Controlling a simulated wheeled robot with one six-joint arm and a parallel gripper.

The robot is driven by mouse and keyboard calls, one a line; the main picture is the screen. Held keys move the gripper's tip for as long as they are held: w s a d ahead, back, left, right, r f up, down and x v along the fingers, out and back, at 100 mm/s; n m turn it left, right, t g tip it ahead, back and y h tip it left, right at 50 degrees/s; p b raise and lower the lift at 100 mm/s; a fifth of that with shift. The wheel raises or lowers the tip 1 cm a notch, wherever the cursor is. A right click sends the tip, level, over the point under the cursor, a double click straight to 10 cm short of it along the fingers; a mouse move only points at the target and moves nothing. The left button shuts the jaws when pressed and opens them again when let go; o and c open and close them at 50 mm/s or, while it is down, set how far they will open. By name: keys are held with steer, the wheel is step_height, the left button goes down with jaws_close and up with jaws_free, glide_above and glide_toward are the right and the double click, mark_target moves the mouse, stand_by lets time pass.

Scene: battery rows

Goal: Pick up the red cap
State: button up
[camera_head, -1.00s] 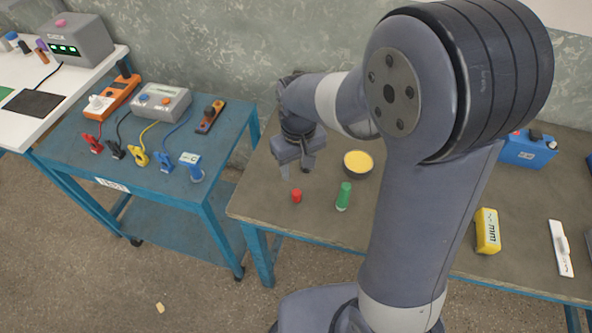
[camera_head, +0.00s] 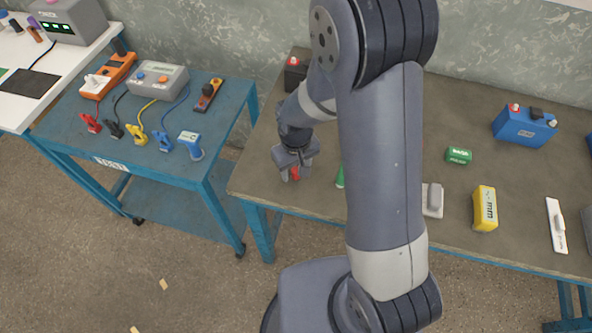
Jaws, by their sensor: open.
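The small red cap (camera_head: 295,173) stands on the brown workbench (camera_head: 262,188) near its left front corner. My gripper (camera_head: 294,172) is lowered over it, with the fingers open and on either side of the cap as seen here. The cap is partly hidden by the fingers. I cannot tell whether a finger touches it.
A green cylinder (camera_head: 340,177) stands just right of my gripper, partly hidden by my arm. A yellow box (camera_head: 485,208), a small green box (camera_head: 458,155) and a blue battery (camera_head: 525,125) are farther right. A blue cart (camera_head: 215,130) with clamps and meters stands to the left.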

steer(key=shift+f, duration=0.1)
steer(key=c, duration=1)
steer(key=shift+c, duration=0.2)
